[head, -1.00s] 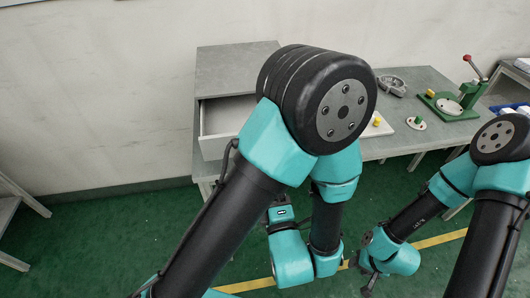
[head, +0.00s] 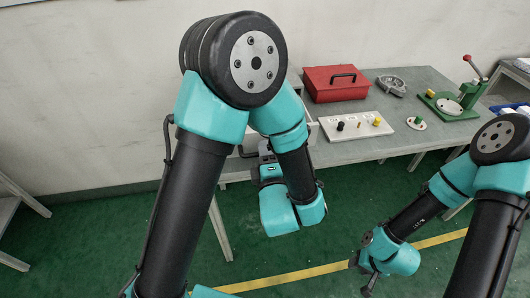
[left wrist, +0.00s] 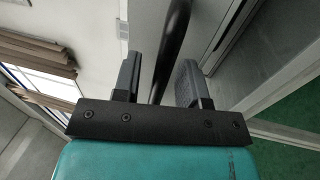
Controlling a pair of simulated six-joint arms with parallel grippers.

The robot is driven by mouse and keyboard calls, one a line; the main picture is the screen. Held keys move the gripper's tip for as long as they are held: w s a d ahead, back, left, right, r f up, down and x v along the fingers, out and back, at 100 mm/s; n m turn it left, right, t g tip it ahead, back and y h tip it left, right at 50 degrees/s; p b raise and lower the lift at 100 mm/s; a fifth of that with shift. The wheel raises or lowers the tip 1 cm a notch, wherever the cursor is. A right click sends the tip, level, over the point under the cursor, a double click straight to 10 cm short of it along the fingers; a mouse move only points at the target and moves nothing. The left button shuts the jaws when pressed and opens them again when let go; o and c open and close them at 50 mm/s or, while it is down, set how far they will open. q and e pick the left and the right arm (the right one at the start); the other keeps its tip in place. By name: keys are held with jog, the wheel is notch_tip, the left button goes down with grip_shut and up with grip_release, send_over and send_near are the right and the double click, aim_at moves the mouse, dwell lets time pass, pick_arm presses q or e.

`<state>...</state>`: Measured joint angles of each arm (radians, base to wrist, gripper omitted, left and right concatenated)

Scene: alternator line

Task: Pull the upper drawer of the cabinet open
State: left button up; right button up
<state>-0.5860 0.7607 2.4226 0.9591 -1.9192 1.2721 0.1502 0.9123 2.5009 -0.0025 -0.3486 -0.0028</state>
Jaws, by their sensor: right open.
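My left gripper (head: 264,150) is up at the cabinet's front, partly covered by my arm. In the left wrist view its two dark fingers (left wrist: 158,75) stand apart. A black curved handle bar (left wrist: 172,45) passes between them, and a gap shows on the right finger's side. A grey panel (left wrist: 240,55) lies to the right there. My right gripper (head: 368,284) is open and empty, low over the floor.
Green floor (head: 300,250) with a yellow line lies in front.

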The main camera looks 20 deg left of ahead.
pick_arm(q)
grip_shut()
dwell(0.5)
